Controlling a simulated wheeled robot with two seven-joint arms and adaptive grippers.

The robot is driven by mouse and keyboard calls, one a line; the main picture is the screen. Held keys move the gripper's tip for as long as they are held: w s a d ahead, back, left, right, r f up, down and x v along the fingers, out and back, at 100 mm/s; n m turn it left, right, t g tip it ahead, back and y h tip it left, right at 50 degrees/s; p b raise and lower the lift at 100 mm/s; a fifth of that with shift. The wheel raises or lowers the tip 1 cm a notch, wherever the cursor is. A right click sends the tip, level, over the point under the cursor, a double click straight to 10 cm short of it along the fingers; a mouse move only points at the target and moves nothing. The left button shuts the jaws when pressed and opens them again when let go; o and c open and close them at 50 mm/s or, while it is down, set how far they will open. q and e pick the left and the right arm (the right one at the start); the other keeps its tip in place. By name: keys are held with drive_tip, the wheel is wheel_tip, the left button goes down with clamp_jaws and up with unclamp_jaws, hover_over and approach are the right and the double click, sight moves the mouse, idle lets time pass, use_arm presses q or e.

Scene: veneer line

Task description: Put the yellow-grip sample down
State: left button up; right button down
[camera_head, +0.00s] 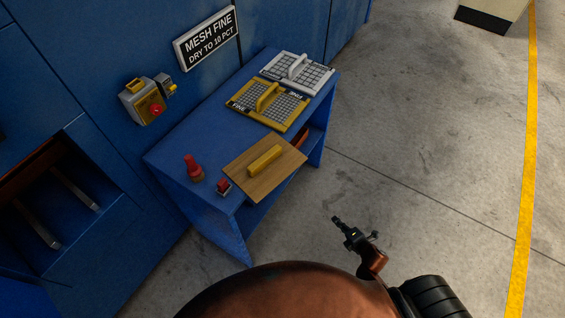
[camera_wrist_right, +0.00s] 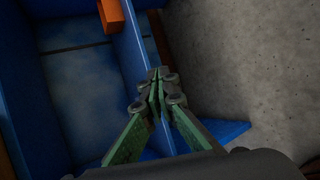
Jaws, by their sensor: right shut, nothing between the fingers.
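The yellow-grip sample is a flat wooden board (camera_head: 243,179) with a yellow bar grip (camera_head: 265,160) on top. It lies on the near right part of the blue table (camera_head: 165,155) in the head view, its right corner reaching past the table edge. My right gripper (camera_head: 336,220) is off the table's right side, over the floor, apart from the sample. In the right wrist view the right gripper (camera_wrist_right: 157,78) is shut with nothing between its fingers. The sample cannot be made out there. My left gripper is not in view.
A yellow mesh panel (camera_head: 285,121) and a grey mesh panel (camera_head: 318,82) lie further back on the table. A grey-yellow switch box (camera_head: 140,105) is on the blue wall.

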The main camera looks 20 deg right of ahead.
drive_tip(key=w+a+r+n+t+y, duration=0.1)
drive_tip(key=w+a+r+n, duration=0.15)
drive_tip(key=r, duration=0.35)
drive_tip(key=w+a+r+n+t+y+p, duration=0.1)
drive_tip(key=w+r+n+y, duration=0.1)
drive_tip(key=r+n, duration=0.3)
drive_tip(key=w+a+r+n+t+y, duration=0.1)
drive_tip(key=w+a+r+n, duration=0.1)
drive_tip(key=r, duration=0.5)
drive_tip(key=n+y+p, duration=0.1)
drive_tip(key=n+y, duration=0.4)
drive_tip(key=n, duration=0.7)
approach(268, 160)
drive_tip(key=shift+g, duration=0.4)
drive_tip(key=x, duration=0.2)
drive_tip(key=p+x, duration=0.1)
drive_tip(key=x, duration=0.2)
drive_tip(key=shift+w+a+r, duration=0.2)
drive_tip(key=shift+w+r, duration=0.15)
drive_tip(key=shift+w, duration=0.05)
drive_tip(key=shift+w+a, duration=0.3)
drive_tip(key=shift+w, duration=0.1)
